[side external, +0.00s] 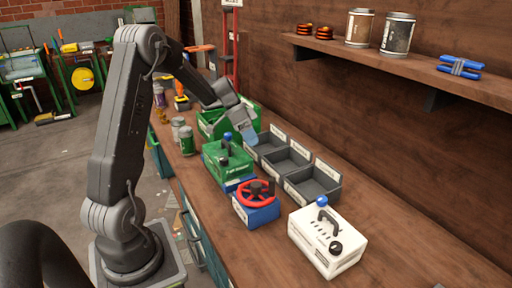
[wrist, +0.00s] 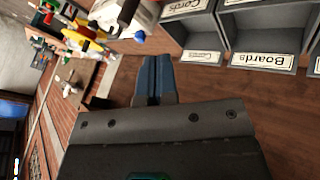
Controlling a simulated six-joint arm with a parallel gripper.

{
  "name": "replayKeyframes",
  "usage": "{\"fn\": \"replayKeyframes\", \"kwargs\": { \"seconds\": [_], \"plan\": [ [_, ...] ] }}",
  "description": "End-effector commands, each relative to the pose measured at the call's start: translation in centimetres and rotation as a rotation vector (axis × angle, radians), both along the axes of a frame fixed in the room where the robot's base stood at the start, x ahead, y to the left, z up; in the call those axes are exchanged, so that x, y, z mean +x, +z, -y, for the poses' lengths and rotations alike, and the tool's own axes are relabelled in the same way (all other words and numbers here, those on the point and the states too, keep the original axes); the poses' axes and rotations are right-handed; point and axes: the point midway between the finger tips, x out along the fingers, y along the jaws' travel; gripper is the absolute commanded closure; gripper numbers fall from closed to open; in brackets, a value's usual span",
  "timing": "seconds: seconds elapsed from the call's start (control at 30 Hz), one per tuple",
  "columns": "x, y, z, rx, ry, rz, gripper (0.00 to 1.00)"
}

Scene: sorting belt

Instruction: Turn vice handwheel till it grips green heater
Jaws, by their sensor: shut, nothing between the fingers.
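The green heater (side external: 228,163), a box with a dark handle and a blue knob on top, sits on the blue vice (side external: 258,215). Whether the vice jaws touch it I cannot tell. The red handwheel (side external: 262,187) lies on top of the vice's near end, in front of the heater. My gripper (side external: 251,139) is above and behind the heater, beside the grey bins and apart from the handwheel. Its blue fingers also show in the wrist view (wrist: 153,68), closed together with nothing between them. The handwheel cannot be made out in the wrist view.
Grey labelled bins (side external: 312,186) stand along the wall side. A white box with a handle (side external: 330,243) stands at the near right. Several cans, including a green one (side external: 186,143), stand left of the heater. A shelf (side external: 420,70) overhangs at the right.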

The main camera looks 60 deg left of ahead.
Motion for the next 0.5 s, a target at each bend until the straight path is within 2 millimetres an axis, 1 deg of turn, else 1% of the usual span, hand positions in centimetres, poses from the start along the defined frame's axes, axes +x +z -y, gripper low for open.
{"fn": "replayKeyframes", "kwargs": {
  "seconds": [0.1,0.4,0.5],
  "plan": [
    [0.5,-2.0,1.5,-0.003,-0.002,-0.006,1.00],
    [1.8,-6.8,4.9,-0.002,-0.002,-0.008,1.00],
    [1.2,-6.5,6.5,0.001,-0.003,-0.003,1.00]
  ]
}}
